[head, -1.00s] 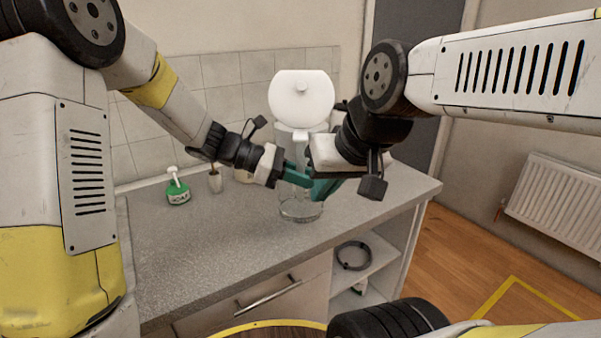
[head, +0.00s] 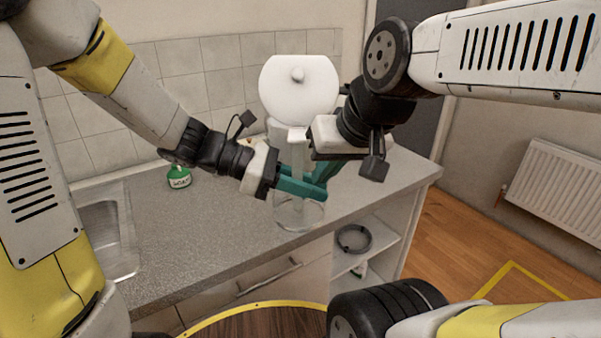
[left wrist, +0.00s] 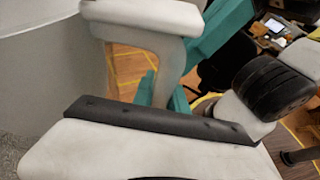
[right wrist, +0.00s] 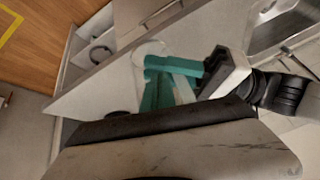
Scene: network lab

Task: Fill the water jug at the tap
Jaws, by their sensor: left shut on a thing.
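The water jug (head: 298,88) has a white lid with a knob, a white handle and a clear body. It stands upright at the counter's front edge in the head view; I cannot tell whether its base touches the counter. My left gripper (head: 312,188) is shut on the jug's handle, whose white upright bar (left wrist: 168,70) shows in the left wrist view. My right gripper (head: 328,172) is close beside the jug, its teal fingers overlapping the left ones; its opening is hidden. A sink basin (head: 108,240) lies at the left of the counter.
A green soap bottle (head: 180,177) stands at the back of the grey counter (head: 205,235). A drawer handle (head: 268,277) sticks out at the front. The counter between sink and jug is mostly clear.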

